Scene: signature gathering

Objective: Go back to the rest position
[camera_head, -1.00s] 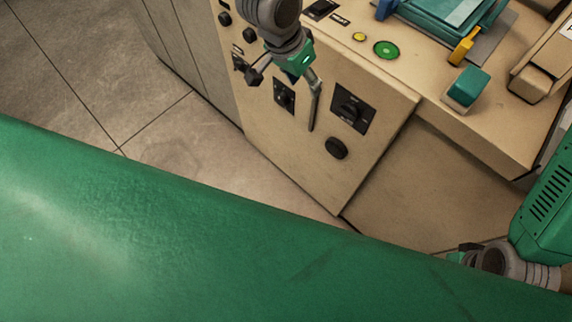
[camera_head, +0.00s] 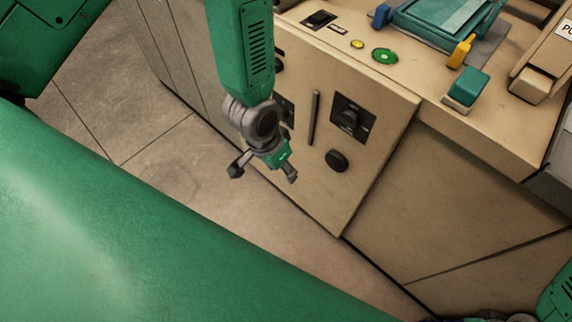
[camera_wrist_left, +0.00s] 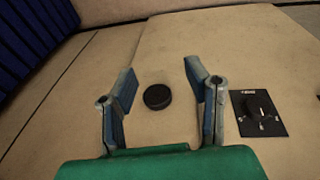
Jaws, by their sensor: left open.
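My left gripper (camera_head: 264,174) hangs in front of the beige cabinet's front panel (camera_head: 370,185), its two fingers spread and nothing between them. In the left wrist view, its blue-grey fingers (camera_wrist_left: 161,82) stand apart, and a round black knob (camera_wrist_left: 157,97) shows in the gap beyond them. The same knob (camera_head: 336,160) is right of the gripper in the head view. A thin upright bar handle (camera_head: 314,117) on the panel stands clear of the fingers. My right gripper (camera_head: 490,318) barely shows at the bottom edge, mostly cut off.
A black rotary switch (camera_head: 352,117) sits on the panel; a rotary switch also shows in the left wrist view (camera_wrist_left: 260,108). The console top holds a green button (camera_head: 385,55), a yellow button (camera_head: 357,44) and a teal block (camera_head: 467,88). Tiled floor (camera_head: 185,175) lies open beside the cabinet.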

